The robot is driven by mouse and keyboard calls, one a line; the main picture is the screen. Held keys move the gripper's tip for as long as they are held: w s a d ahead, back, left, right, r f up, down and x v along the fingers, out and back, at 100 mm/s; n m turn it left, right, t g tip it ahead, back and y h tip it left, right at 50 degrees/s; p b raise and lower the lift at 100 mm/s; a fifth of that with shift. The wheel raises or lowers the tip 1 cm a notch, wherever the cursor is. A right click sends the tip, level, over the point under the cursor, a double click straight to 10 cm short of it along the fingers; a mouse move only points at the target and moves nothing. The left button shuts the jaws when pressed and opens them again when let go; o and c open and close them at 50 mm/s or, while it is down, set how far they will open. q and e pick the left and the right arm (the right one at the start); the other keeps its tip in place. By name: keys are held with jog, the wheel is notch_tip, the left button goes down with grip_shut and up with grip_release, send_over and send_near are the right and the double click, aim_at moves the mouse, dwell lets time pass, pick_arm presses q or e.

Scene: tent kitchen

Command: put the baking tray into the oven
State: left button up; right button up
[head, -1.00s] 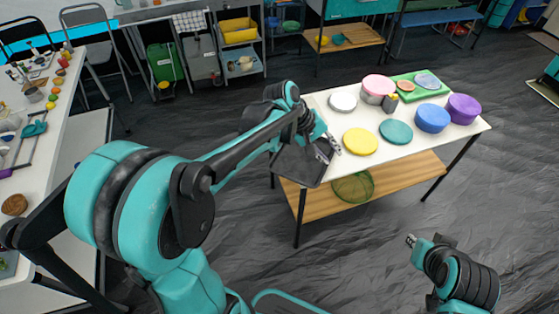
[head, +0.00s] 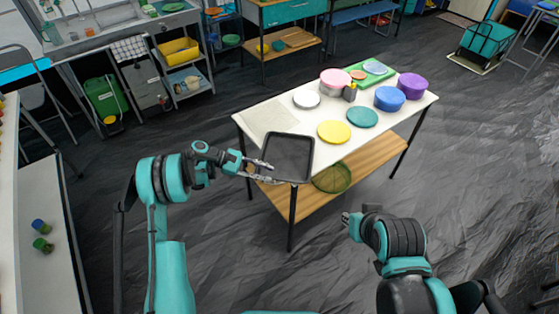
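The baking tray (head: 288,158) is dark, shallow and rectangular. It lies at the near left corner of the white table (head: 312,115), with its near edge at the table's front edge. My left gripper (head: 276,174) is at the tray's left side. Its two fingers are spread apart, and their tips overlap the tray's left edge in the picture; I cannot tell if they touch it. My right gripper (head: 350,218) is in front of the table, away from the tray; its fingers are too small to read. I cannot make out an oven in this view.
On the table are a yellow disc (head: 334,131), a teal disc (head: 362,117), blue (head: 389,98) and purple (head: 411,85) round tins and a pink-topped tin (head: 335,82). A green mesh basket (head: 332,177) sits on the lower shelf. Dark floor around is open.

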aim_at(282, 179)
pick_arm(q)
jog(key=shift+x, duration=1.1)
jog(key=b+x, duration=0.1)
jog(key=x, duration=0.1)
jog(key=b+x, duration=0.1)
jog(key=x, duration=0.1)
jog(key=shift+f+b, duration=0.3)
jog(key=shift+f, duration=0.15)
jog(key=shift+d, duration=0.3)
grip_shut()
